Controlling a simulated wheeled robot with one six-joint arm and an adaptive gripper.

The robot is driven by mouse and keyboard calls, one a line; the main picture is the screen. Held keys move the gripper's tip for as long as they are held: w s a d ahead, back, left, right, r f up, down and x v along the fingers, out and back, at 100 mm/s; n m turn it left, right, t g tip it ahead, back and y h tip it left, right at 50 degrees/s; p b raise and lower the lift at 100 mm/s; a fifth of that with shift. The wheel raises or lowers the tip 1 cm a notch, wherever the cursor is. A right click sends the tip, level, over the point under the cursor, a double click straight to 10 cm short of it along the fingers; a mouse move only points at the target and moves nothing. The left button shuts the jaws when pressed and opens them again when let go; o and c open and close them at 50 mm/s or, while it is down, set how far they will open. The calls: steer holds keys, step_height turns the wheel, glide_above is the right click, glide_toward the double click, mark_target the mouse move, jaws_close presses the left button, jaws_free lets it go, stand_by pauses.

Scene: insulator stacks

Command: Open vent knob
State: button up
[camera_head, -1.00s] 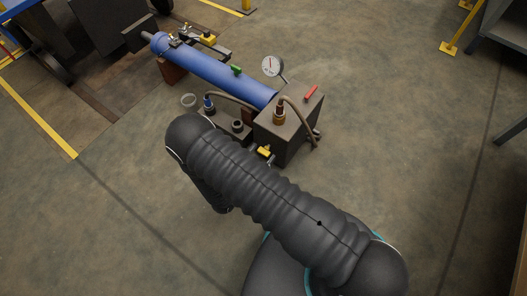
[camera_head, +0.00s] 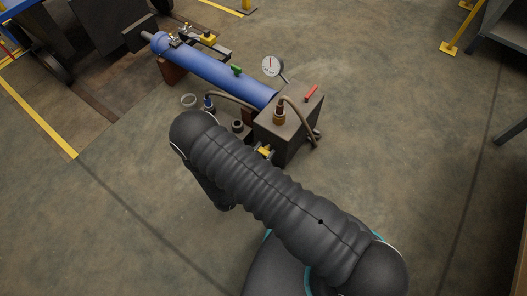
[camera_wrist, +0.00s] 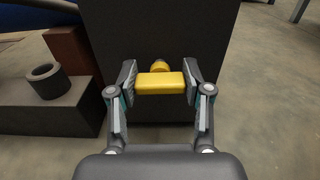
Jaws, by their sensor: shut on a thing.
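The yellow vent knob (camera_wrist: 160,83) sticks out from the dark face of the metal block in the wrist view. My gripper (camera_wrist: 160,82) is shut on the knob, with one finger at each end of its bar. The bar lies about level in the wrist view. In the head view, the yellow knob (camera_head: 265,152) shows low on the front side of the grey block (camera_head: 291,122), just past my arm. My arm hides the gripper there.
A blue cylinder (camera_head: 205,69) runs from the block to the upper left. A round gauge (camera_head: 271,67), a red lever (camera_head: 311,93) and brown hoses sit around the block. A dark ring (camera_wrist: 46,81) stands on a low ledge at left. Open floor lies to the right.

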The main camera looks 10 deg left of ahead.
steer(key=n+b, duration=0.1)
steer(key=n, duration=0.3)
steer(key=shift+f, duration=0.1)
steer(key=n+b, duration=0.1)
steer(key=n, duration=0.3)
steer(key=shift+a, duration=0.1)
steer(key=n, duration=0.5)
steer(key=shift+b, duration=0.35)
steer(key=shift+f+n, duration=0.1)
steer(key=shift+n, duration=2.2)
steer(key=o, duration=1.2)
steer(key=shift+w, duration=0.1)
steer(key=shift+c, duration=0.2)
